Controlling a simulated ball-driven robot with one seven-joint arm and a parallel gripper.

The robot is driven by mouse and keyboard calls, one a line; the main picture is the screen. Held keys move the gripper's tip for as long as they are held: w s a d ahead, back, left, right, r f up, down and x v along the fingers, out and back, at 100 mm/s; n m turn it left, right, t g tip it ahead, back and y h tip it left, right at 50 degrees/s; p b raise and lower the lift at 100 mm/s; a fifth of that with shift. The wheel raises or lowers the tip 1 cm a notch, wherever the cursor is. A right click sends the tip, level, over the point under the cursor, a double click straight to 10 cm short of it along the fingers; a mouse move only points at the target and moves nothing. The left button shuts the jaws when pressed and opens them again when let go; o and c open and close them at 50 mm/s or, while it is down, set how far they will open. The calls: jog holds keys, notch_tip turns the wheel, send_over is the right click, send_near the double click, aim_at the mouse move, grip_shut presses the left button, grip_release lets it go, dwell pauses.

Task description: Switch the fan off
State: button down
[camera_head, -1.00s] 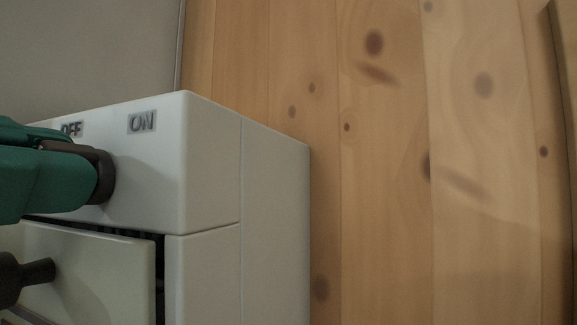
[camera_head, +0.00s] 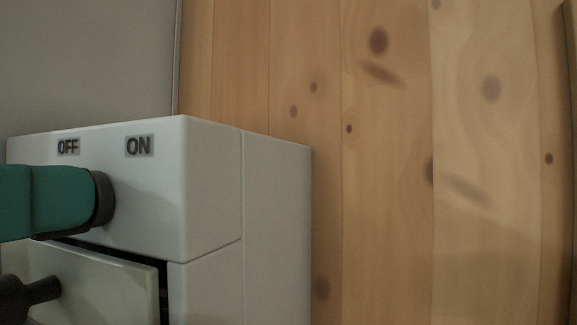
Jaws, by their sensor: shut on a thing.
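The white box (camera_head: 205,190) stands at the left, with an OFF label (camera_head: 68,147) and an ON label (camera_head: 139,146) along the upper part of its front. My gripper (camera_head: 98,200), teal with a dark grey end, reaches in from the left edge to just below these labels. It is against the front of the box, its end below and between OFF and ON. It is shut on what appears to be the fan switch. The switch itself is hidden behind my gripper, so its position cannot be told.
Below is a pale panel (camera_head: 105,285) with a dark gap along its top and right edges. A black knob-like part (camera_head: 25,293) is at its left. A wooden plank wall (camera_head: 385,220) fills the right, and a grey surface (camera_head: 90,60) the upper left.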

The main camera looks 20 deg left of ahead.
jog(key=shift+a+n+p, duration=0.15)
jog(key=shift+n+p, duration=1.55)
jog(key=shift+n, duration=1.7)
jog(key=c, duration=1.2)
grip_release()
jog(key=shift+o, duration=0.2)
jog(key=s+b, duration=0.2)
jog(key=s, duration=0.8)
jog(key=shift+s+a, duration=0.4)
jog(key=shift+a, duration=0.05)
